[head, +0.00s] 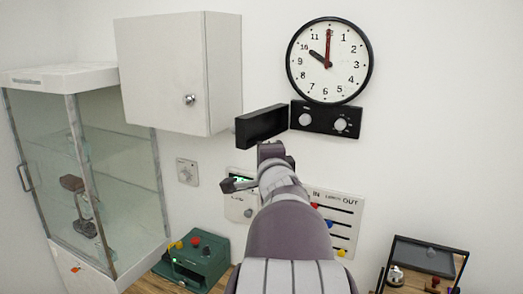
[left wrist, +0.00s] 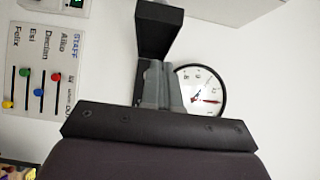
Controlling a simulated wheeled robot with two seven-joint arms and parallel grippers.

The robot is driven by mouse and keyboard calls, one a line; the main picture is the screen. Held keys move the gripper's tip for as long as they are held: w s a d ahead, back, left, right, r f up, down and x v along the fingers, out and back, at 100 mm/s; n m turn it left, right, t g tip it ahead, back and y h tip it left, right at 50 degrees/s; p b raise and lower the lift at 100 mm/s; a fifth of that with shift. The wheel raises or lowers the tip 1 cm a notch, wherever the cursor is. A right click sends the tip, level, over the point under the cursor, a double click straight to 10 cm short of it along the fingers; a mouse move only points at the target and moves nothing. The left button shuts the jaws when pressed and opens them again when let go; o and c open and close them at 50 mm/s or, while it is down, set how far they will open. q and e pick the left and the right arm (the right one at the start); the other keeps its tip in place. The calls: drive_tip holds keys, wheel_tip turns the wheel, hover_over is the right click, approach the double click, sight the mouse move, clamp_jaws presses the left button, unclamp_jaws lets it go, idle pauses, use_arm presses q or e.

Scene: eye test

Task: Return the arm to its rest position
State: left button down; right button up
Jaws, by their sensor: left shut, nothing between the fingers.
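My left arm (head: 290,235) rises from the bottom middle of the head view toward the white wall. Its gripper (head: 270,152) is in front of the wall, just below a black box-like piece (head: 262,126) left of the clock's panel. In the left wrist view the gripper's fingers (left wrist: 158,85) are together with nothing between them. The black piece (left wrist: 160,32) shows just beyond the fingertips there; I cannot tell whether they touch it. My right gripper is in neither view.
A wall clock (head: 329,61) hangs above a black knob panel (head: 326,119). A white cabinet (head: 175,75) and a glass case (head: 120,150) stand left. A slider board (head: 333,220) is partly behind my arm. A green box (head: 193,262) and a dark-framed box (head: 425,262) are low down.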

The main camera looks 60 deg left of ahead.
use_arm(q)
drive_tip(key=w+d+f+n+h+b, duration=0.1)
drive_tip(key=w+d+f+n+h, duration=0.2)
drive_tip(key=d+f, duration=0.35)
drive_tip(key=w+d+f+n+t+h+b, duration=0.1)
drive_tip(key=w+d+f+n+h, duration=0.2)
drive_tip(key=f, duration=0.6)
drive_tip(key=w+d+f+n+h+b, duration=0.1)
drive_tip(key=w+d+f+n+h, duration=0.1)
drive_tip(key=d+f+h, duration=0.4)
drive_tip(key=s+d+f+m+g+h+b, duration=0.2)
drive_tip(key=d+f+b, duration=0.1)
drive_tip(key=d+f, duration=0.8)
drive_tip(key=s+d+f+m+g+h+b, duration=0.2)
drive_tip(key=d+f+g+h+b, duration=0.1)
drive_tip(key=d+f, duration=0.9)
drive_tip(key=d, duration=0.4)
drive_tip(key=shift+s+d+m, duration=0.2)
drive_tip(key=shift+d+m, duration=0.05)
drive_tip(key=shift+m, duration=0.05)
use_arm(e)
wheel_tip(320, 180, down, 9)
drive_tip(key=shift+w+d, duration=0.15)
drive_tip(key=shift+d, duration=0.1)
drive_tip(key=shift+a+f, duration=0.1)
use_arm(q)
drive_tip(key=shift+s+a, duration=0.1)
drive_tip(key=shift+a, duration=0.05)
